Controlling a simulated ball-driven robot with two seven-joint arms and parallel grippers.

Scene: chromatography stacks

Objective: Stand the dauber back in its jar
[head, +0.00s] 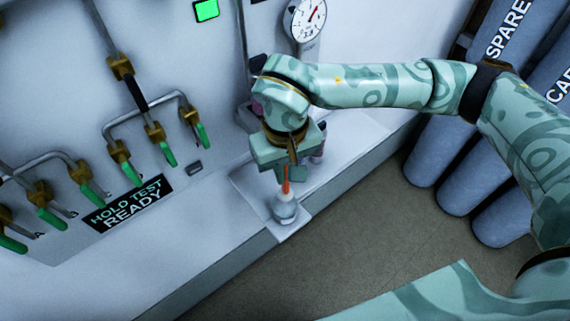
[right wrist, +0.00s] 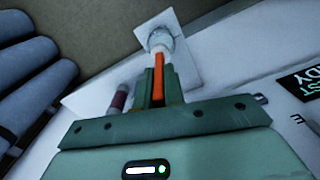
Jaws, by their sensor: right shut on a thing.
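The dauber (head: 286,187) has a thin orange handle, which also shows in the right wrist view (right wrist: 159,76). My right gripper (head: 284,175) is shut on this handle, with the dauber pointing down. The jar (head: 285,213) is small, pale and rounded, and stands directly below the gripper. It shows just past the fingertips in the right wrist view (right wrist: 160,40). The dauber's lower end meets the jar's mouth in the picture; I cannot tell how far inside it is. My left gripper is not in view.
The jar stands near the corner of a white mat (head: 290,233) on a narrow ledge. A dark red cylinder (right wrist: 118,99) stands beside the gripper. Valves with green handles (head: 166,153) and a gauge (head: 307,18) are on the panel. Grey cylinders (head: 437,150) stand at right.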

